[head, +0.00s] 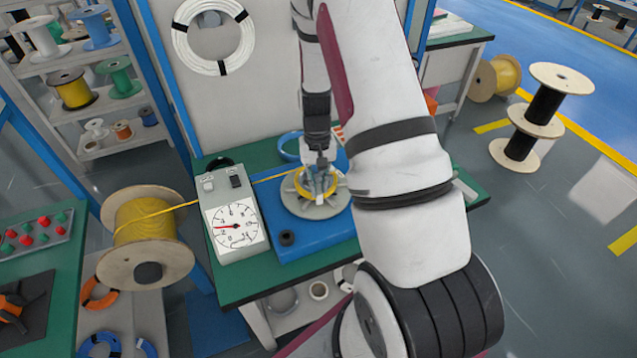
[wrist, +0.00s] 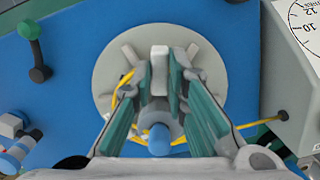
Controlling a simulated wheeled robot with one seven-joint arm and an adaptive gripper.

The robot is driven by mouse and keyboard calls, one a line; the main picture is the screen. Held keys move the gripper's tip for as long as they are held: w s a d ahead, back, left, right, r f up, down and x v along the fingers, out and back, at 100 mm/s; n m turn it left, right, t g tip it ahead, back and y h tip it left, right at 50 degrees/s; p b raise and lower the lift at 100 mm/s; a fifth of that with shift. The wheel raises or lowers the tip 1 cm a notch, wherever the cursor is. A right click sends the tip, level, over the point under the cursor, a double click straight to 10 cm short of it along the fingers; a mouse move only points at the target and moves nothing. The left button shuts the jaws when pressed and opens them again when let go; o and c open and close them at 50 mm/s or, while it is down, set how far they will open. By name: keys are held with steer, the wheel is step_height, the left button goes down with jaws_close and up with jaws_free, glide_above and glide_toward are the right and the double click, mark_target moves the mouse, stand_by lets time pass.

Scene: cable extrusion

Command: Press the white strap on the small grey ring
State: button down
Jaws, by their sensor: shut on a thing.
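A pale, whitish piece that looks like the white strap (wrist: 159,60) shows between my fingertips in the wrist view. My gripper (wrist: 160,85) is shut on it, above a round grey disc (wrist: 112,78) with radial arms. In the head view my gripper (head: 321,162) points down over the same disc (head: 300,208), where a yellow cable coil (head: 304,192) lies. A grey round part with a blue end (wrist: 159,142) sits between my fingers in the wrist view. I cannot tell whether it is the small grey ring. My fingers hide part of the disc and coil.
The disc stands on a blue base (head: 318,238) on a green bench (head: 238,291). A grey gauge box (head: 243,250) stands at its left.

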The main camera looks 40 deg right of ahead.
steer(key=shift+f, duration=0.6)
stand_by(1.1)
steer(key=c, duration=1.5)
jaws_free()
steer(key=shift+r+p, duration=1.05)
steer(key=shift+r, duration=3)
